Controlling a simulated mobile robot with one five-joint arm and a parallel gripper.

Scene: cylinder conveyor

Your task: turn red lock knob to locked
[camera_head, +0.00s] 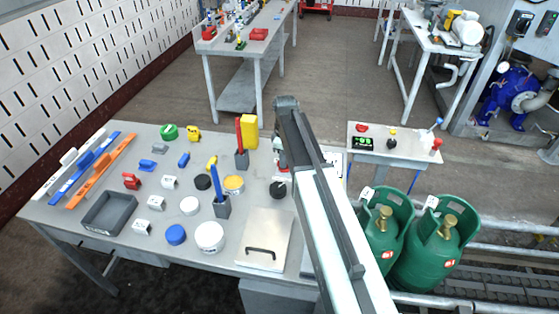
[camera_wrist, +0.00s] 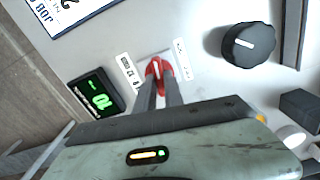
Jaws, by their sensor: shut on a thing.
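In the wrist view the red lock knob (camera_wrist: 157,68) sits on a light panel between two small white labels (camera_wrist: 128,71), whose print is too small to read surely. My gripper (camera_wrist: 159,87) reaches down to it, with its two narrow fingers closed on the knob's near part. The fingers hide some of the knob. In the head view my arm crosses the right end of the main table and mostly hides the knob and the gripper there.
A black round knob (camera_wrist: 248,45) with a white mark stands to the right. A green-lit display (camera_wrist: 95,100) lies to the left. In the head view, a lidded box (camera_head: 265,232), a grey tray (camera_head: 108,213) and many small parts crowd the table. Green gas cylinders (camera_head: 436,245) stand right of my arm.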

